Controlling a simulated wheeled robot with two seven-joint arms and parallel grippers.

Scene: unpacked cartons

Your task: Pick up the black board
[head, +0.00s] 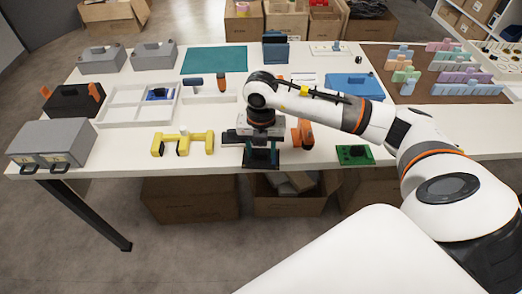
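A dark, flat board (262,163) lies near the front edge of the white table, in the middle of the head view. My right gripper (261,155) comes down over it from above, with its fingers apart. The gripper and wrist hide much of the board, and I cannot tell whether the fingers touch it. My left gripper is not in view.
A yellow tool (182,139) lies to the left, and an orange tool (302,134) stands close on the right. A green circuit board (354,154) lies further right. Grey cases (50,143) and a white divided tray (126,110) are at left.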

